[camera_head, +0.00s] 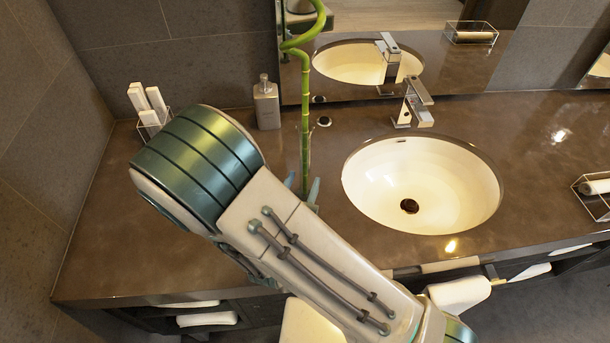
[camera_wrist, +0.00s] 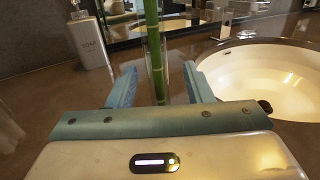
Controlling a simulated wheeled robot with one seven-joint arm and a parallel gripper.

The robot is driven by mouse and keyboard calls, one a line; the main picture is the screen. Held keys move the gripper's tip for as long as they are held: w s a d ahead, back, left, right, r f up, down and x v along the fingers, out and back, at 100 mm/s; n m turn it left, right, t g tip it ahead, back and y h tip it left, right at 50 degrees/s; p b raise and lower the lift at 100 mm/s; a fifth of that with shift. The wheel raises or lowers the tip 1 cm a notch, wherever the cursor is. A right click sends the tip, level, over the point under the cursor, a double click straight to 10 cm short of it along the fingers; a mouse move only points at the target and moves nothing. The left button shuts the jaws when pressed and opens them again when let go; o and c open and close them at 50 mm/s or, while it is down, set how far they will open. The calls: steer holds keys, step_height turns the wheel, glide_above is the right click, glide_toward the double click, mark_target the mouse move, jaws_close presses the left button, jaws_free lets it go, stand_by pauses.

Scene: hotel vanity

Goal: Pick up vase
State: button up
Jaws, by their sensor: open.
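The vase (camera_wrist: 166,72) is a clear, narrow glass cylinder with a green bamboo stalk (camera_wrist: 154,55) standing upright in it. In the head view the curling bamboo (camera_head: 305,115) rises from the counter left of the sink, and the glass is hard to make out there. My gripper (camera_wrist: 161,82) is open, its two blue-green fingers on the left and right of the vase in the wrist view. I cannot tell whether either finger touches the glass. In the head view my arm hides most of my gripper (camera_head: 302,187) and the vase's lower part.
A grey soap bottle (camera_head: 267,103) stands behind and left of the vase, before the mirror (camera_head: 455,65). The white sink (camera_head: 455,195) and chrome faucet (camera_head: 413,105) are to the right. White items in a holder (camera_head: 148,105) stand at the left wall. The brown counter (camera_head: 105,235) is bare at the left.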

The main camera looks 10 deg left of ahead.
mark_target(303, 174)
steer(key=w, duration=0.1)
steer(key=w+p, duration=0.1)
steer(key=w, duration=0.1)
steer(key=w+r+p, duration=0.1)
steer(key=w, duration=0.1)
steer(key=shift+d, duration=0.25)
steer(key=shift+w, duration=0.25)
jaws_close()
